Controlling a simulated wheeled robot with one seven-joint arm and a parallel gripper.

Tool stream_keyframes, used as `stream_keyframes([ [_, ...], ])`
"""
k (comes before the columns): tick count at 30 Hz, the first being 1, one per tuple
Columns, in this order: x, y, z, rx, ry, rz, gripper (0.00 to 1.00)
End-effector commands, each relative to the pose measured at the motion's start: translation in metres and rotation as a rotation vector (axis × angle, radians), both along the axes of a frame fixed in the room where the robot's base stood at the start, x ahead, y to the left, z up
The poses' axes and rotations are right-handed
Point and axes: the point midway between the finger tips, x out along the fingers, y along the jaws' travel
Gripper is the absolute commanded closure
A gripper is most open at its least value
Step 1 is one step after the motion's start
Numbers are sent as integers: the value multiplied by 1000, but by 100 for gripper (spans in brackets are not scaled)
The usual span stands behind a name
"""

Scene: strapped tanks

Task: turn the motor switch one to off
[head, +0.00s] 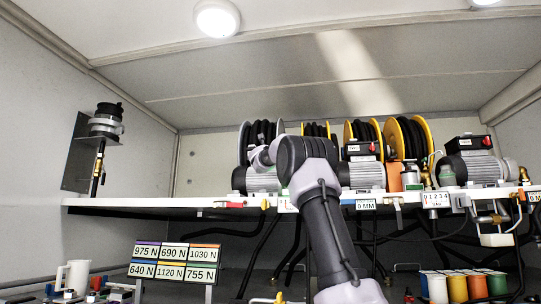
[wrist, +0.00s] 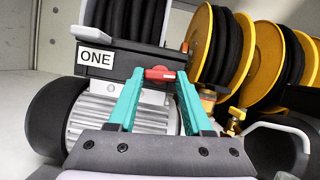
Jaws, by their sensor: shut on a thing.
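The motor labelled ONE (wrist: 118,105) fills the left of the wrist view, with a black switch box on top. Its small red switch handle (wrist: 160,73) lies roughly level across the box's front. My gripper (wrist: 160,76) has its teal fingertips on either side of this handle and is shut on it. In the head view the grey finned motor (head: 262,179) stands on the shelf, partly behind my arm. Its switch and my fingertips are hidden there by my arm.
Hose reels with yellow rims (head: 410,140) stand behind the motors. Two similar motors, one in the middle (head: 362,175) and one at right (head: 470,168), share the white shelf (head: 150,202). A brass valve (wrist: 234,122) is close right of my fingers.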

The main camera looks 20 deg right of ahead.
Motion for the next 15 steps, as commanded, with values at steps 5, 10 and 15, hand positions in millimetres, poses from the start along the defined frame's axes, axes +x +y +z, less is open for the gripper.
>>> stream_keyframes([
  [5, -1, -2, 0, -111, 76, 0, 100],
  [10, -2, -3, 1, -242, 165, 0, 100],
  [15, -2, -4, 1, -378, 255, 1, 100],
])
